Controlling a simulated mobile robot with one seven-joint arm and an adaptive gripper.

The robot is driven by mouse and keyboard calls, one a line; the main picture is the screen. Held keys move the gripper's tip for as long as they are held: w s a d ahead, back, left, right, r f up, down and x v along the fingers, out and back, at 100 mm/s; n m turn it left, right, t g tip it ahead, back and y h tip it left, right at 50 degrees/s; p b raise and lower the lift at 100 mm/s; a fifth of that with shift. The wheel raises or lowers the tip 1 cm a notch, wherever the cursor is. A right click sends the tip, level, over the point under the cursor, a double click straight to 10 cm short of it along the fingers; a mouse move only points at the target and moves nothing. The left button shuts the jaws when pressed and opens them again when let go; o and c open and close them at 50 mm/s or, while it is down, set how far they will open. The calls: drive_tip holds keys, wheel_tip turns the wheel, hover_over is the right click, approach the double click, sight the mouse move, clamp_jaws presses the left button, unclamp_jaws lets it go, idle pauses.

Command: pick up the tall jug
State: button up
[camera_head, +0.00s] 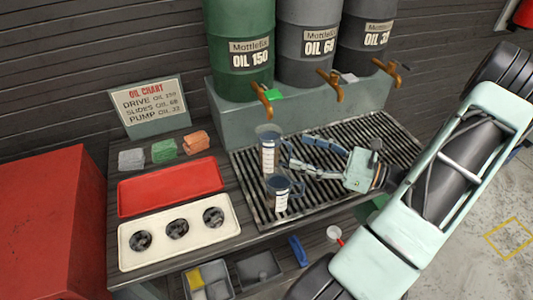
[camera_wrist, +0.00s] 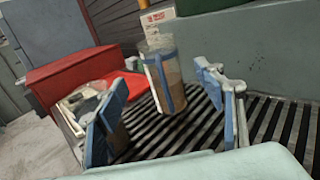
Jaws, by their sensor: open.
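The tall jug (camera_head: 268,156) is a clear, marked measuring jug with a blue handle, standing upright on the slatted grate. In the wrist view the tall jug (camera_wrist: 160,72) stands ahead between my finger lines, its handle facing me. My gripper (camera_head: 297,153) is open, with blue-grey fingers pointing left at the jug from its right side. The wrist view shows my gripper (camera_wrist: 165,90) with its fingers apart and nothing held. Any contact with the handle cannot be told. A shorter jug (camera_head: 281,203) with a dark handle stands in front of the tall one.
Oil drums (camera_head: 240,50) with brass taps (camera_head: 330,85) stand on a ledge behind the grate (camera_head: 375,130). A red tray (camera_head: 170,187) and a white tray (camera_head: 180,232) with round parts lie to the left. Folded cloths (camera_head: 163,151) and an oil chart sign (camera_head: 148,105) sit behind them.

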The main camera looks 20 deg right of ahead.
sight(271, 141)
drive_tip(key=x, duration=1)
drive_tip(key=shift+d, duration=0.1)
clamp_jaws()
